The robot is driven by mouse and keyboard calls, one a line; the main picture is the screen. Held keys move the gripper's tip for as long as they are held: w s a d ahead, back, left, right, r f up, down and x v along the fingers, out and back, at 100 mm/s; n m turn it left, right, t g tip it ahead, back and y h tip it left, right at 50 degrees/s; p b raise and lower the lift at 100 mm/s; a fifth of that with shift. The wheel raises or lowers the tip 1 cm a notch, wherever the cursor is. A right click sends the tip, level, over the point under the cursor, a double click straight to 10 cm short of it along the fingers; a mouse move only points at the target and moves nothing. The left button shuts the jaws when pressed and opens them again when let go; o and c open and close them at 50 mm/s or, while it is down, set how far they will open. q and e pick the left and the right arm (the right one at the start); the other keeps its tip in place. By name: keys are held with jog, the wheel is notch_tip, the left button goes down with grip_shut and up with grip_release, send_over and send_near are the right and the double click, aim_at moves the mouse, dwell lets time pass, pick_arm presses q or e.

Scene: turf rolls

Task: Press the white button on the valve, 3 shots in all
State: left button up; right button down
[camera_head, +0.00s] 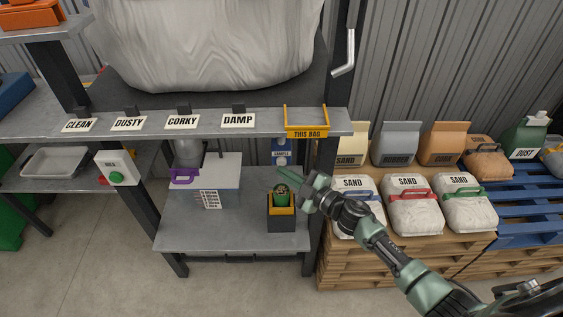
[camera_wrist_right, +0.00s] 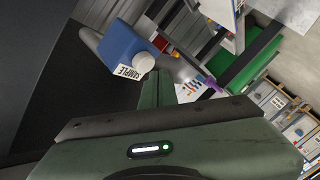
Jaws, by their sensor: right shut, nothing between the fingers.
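A blue unit (camera_head: 281,156) with a white label stands under the shelf, by the post. In the right wrist view this blue unit (camera_wrist_right: 121,45) is labelled SAMPLE and has a round white knob (camera_wrist_right: 143,62) on its face, which looks like the white button. My right gripper (camera_head: 284,171) reaches in from the right, in front of and just below the blue unit. Its fingers (camera_wrist_right: 158,88) are shut and empty. In the wrist view they show near the knob, with a small gap in the picture; depth is hard to judge. My left gripper is out of view.
The dark post (camera_head: 324,155) is close to my right gripper. Sand bags (camera_head: 413,205) lie at right.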

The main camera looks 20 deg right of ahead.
jog(key=shift+s, duration=0.1)
jog(key=s, duration=0.1)
jog(key=s+a+p, duration=0.1)
jog(key=s, duration=0.2)
jog(key=shift+s+a+p, duration=0.25)
jog(key=shift+s+p, duration=0.1)
jog(key=shift+s, duration=0.05)
dwell(0.5)
jog(key=s+d+f+m+g+h, duration=0.25)
jog(key=s+f, duration=0.25)
jog(key=f, duration=0.5)
jog(key=s+d+f+m+g+h, duration=0.1)
jog(key=s+d+f+m+h, duration=0.15)
jog(key=s+f, duration=0.45)
jog(key=s+d+f+m+g+h, duration=0.1)
jog(key=s+d+f+m+h, duration=0.2)
jog(key=f, duration=0.9)
jog(key=s+f+m+g, duration=0.1)
jog(key=s+f+g, duration=0.2)
jog(key=s, duration=0.8)
jog(key=s+a+f+m+g, duration=0.1)
jog(key=s+f+m+g, duration=0.1)
jog(key=s+f, duration=0.5)
jog(key=s+a+f+m+g, duration=0.1)
jog(key=s+f+g, duration=0.3)
jog(key=s, duration=1.1)
jog(key=shift+s+f+m+h, duration=0.3)
jog(key=shift+s+f+m, duration=0.05)
jog(key=shift+f+m, duration=0.4)
